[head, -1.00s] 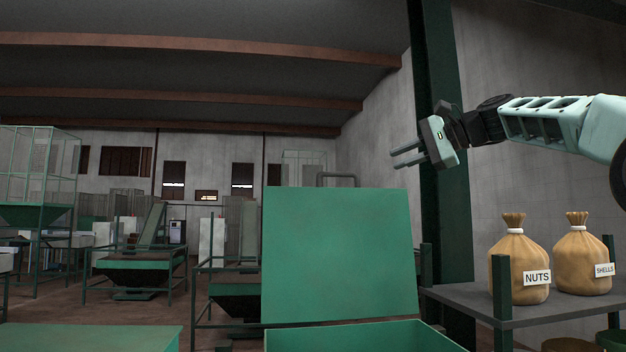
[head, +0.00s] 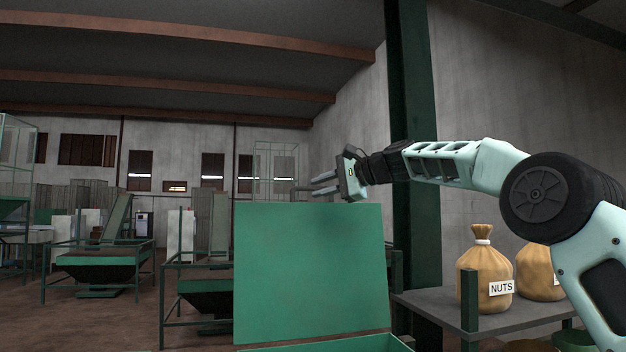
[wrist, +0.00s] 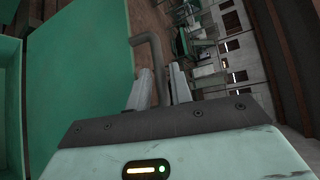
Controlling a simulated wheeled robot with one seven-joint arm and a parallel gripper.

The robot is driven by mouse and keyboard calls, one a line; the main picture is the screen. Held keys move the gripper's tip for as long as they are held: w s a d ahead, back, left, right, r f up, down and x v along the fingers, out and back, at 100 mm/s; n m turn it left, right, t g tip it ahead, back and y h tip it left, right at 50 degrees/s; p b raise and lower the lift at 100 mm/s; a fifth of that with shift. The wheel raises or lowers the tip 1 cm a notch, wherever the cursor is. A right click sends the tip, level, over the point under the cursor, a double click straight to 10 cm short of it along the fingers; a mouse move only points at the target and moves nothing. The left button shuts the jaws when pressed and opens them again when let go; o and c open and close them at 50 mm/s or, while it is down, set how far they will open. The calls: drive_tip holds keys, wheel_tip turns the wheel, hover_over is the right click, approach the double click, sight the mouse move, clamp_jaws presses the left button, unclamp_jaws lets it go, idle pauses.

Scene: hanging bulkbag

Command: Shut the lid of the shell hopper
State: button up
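The green lid (head: 312,275) stands upright, open, in the middle of the head view. Only a strip of the green hopper (head: 396,344) below it shows at the bottom edge; I see no label on it. My gripper (head: 322,184) is just above and behind the lid's top edge, fingers apart, pointing left. In the wrist view the lid (wrist: 85,75) fills the left side. A grey bent handle (wrist: 150,42) shows beside the lid, and its bar runs visually between my open fingers (wrist: 162,90). I cannot tell whether they touch it.
A grey shelf (head: 440,306) on the right holds a sack labelled NUTS (head: 487,275) and a second sack (head: 540,272), partly hidden by my arm. A dark green post (head: 415,110) rises behind my arm. Green machines (head: 105,258) stand at the left, with bare floor between.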

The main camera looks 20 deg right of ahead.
drive_tip(key=shift+p+x, duration=0.45)
drive_tip(key=shift+x, duration=0.95)
clamp_jaws()
drive_tip(key=shift+s, duration=0.1)
